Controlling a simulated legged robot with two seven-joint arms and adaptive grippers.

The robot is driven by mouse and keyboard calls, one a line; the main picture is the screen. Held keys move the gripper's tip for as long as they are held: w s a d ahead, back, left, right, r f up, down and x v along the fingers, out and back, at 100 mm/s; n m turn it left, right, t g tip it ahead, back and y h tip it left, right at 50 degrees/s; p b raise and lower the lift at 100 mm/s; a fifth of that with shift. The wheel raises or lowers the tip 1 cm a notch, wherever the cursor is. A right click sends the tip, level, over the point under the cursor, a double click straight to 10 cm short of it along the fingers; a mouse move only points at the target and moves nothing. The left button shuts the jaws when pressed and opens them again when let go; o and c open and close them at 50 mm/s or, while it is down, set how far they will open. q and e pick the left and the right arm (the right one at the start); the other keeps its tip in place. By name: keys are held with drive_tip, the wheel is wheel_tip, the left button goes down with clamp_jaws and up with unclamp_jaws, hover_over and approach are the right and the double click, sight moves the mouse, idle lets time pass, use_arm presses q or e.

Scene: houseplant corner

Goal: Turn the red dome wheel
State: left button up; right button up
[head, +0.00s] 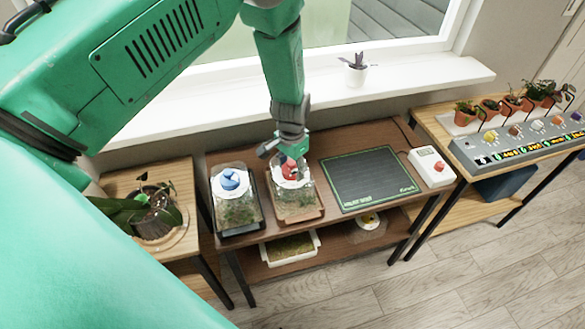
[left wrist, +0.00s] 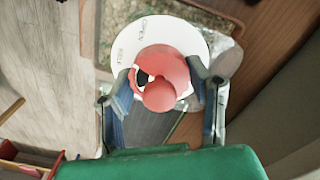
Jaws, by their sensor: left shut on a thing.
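The red dome wheel (head: 289,170) sits on the white round top of a clear terrarium box (head: 298,206) on the brown table. In the left wrist view the red wheel (left wrist: 162,72) has a round knob and shows on a white disc (left wrist: 134,40) with printed lettering. My left gripper (head: 291,152) comes down from above onto the wheel. In the left wrist view its two fingers (left wrist: 160,92) stand on either side of the wheel, shut on it. Part of the wheel is hidden behind the fingers in the head view. My right gripper is not in view.
A similar box with a blue wheel (head: 230,181) stands just left. A dark mat (head: 373,181) and a white box with a red button (head: 431,167) lie to the right. A potted plant (head: 152,213) is on the left stand. A white tray (head: 290,248) sits on the lower shelf.

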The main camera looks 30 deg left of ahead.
use_arm(q)
drive_tip(key=shift+n, duration=1.9)
drive_tip(key=o, duration=1.2)
drive_tip(key=shift+c, duration=0.2)
wheel_tip(320, 180, up, 12)
drive_tip(key=shift+w+f, duration=0.1)
